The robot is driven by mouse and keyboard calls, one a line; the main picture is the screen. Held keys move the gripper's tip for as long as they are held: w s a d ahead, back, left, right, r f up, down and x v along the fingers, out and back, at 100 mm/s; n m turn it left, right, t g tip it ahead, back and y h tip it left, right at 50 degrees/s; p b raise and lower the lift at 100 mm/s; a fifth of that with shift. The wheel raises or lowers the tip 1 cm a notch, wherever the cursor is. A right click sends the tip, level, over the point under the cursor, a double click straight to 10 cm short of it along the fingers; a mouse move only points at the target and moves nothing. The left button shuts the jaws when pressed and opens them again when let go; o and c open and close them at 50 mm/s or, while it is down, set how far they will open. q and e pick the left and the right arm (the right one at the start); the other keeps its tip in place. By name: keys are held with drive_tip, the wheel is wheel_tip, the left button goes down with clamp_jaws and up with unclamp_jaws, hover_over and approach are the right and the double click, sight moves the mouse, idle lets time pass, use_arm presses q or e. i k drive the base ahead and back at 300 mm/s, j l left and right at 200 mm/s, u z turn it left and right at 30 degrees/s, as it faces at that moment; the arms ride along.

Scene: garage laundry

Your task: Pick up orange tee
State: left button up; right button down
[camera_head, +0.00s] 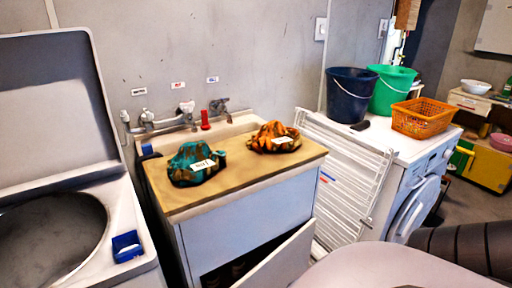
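The orange tee (273,137) lies crumpled, with dark patches and a white label, on the right part of the wooden top (235,174) of a sink cabinet. A similar crumpled teal tee (194,164) with a white label lies to its left on the same top, apart from it. Neither of my grippers shows in the head view. Nothing touches the orange tee.
An open top-loading washer (108,208) stands at the left. A white folded drying rack (340,172) leans right of the cabinet. A dark blue bucket (350,97), green bucket (390,91) and orange basket (425,119) stand on a front-loading washer. The cabinet door (279,262) hangs open.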

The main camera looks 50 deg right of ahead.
sight(272, 136)
drive_tip(key=z, duration=1.7)
